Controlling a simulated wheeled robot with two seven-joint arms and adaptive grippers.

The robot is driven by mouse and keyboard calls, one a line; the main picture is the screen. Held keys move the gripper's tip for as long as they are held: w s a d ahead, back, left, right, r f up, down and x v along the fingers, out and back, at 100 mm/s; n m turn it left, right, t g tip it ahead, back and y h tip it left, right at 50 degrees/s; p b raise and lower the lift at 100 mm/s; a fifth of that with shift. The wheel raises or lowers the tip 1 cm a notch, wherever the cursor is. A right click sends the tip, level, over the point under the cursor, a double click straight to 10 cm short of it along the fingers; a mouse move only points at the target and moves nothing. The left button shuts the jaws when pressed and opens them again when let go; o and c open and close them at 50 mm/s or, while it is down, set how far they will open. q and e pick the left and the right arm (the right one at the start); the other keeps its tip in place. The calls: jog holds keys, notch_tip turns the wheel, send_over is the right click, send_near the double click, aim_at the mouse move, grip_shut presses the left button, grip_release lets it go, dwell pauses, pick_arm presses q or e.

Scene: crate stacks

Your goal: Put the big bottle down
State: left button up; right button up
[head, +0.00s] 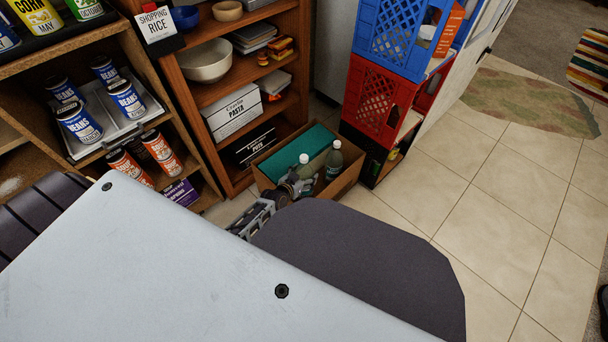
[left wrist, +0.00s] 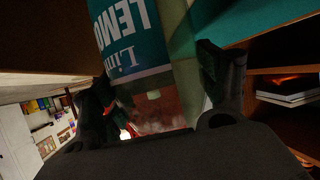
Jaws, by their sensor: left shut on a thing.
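A big pale-green bottle with a white cap (head: 304,159) is at the cardboard box (head: 346,182) on the floor. My left gripper (head: 296,184) is shut on it. In the left wrist view, the bottle (left wrist: 128,40) stands between the two fingers (left wrist: 160,92), with a teal lemon-lime label that reads upside down. A second bottle (head: 333,162) with a white cap and dark label stands in the box, just right of the held one. I cannot tell whether the held bottle touches the box bottom, since its lower part is hidden. My right gripper is not in view.
A teal block (head: 294,152) fills the back of the box. A wooden shelf (head: 178,75) with bowls and cartons stands behind it. Stacked red (head: 377,103) and blue (head: 388,40) crates stand to its right. The tiled floor (head: 480,200) at right is clear.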

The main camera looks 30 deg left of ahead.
pick_arm(q)
jog(key=shift+w+f, duration=0.1)
jog(key=shift+w, duration=0.05)
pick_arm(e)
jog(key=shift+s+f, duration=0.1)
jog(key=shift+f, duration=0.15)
pick_arm(q)
jog(key=shift+f, duration=0.1)
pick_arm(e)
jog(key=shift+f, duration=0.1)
